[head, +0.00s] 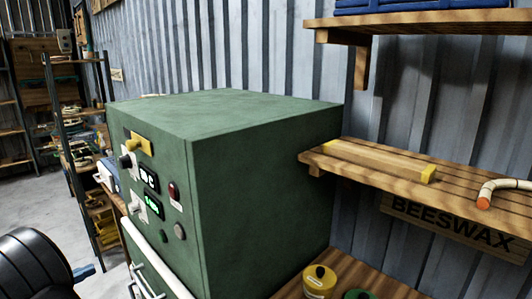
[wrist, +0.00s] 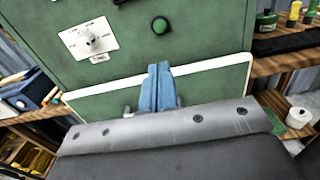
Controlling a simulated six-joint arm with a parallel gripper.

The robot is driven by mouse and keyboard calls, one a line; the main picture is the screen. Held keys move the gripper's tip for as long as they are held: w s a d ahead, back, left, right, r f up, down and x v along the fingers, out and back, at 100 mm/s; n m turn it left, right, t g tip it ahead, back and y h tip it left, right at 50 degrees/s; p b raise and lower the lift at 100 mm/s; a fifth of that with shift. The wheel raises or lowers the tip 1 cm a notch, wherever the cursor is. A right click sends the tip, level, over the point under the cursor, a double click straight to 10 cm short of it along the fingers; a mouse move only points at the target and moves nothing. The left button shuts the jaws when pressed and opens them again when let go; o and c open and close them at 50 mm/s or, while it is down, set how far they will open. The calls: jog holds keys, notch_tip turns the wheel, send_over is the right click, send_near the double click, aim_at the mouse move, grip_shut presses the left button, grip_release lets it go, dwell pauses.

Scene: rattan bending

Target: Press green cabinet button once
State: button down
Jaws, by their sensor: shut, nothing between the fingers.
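The green cabinet (head: 265,190) stands in the middle of the head view, with its control panel facing left. A round green button (wrist: 160,25) shows near the top of the wrist view, on the cabinet front (wrist: 120,72). In the head view a small dark green button (head: 164,237) sits low on the panel, seen at a steep angle. My gripper (wrist: 160,70) is shut and empty, its blue fingertips below the button in the wrist view and apart from it. In the head view its blue tip (head: 84,272) is at the lower left, clear of the cabinet.
A dial with a white plate (wrist: 90,40) is left of the button. A red lamp (head: 173,190) and yellow handle (head: 138,142) are on the panel. A white-edged door (head: 150,255) is below. A wooden shelf (head: 465,203) is at right. Open floor (head: 45,210) lies left.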

aim_at(161, 237)
dwell(0.3)
jog(key=w+d+r+n+y, duration=0.1)
jog(key=w+d+n+y, duration=0.3)
jog(key=y, duration=0.7)
jog(key=shift+w+d+n+g, duration=0.2)
jog(key=shift+d+n+g, duration=0.15)
jog(key=shift+d, duration=0.5)
jog(key=w+d, duration=0.6)
jog(key=shift+w+d, duration=0.2)
dwell(1.6)
jog(key=shift+w+d, duration=0.2)
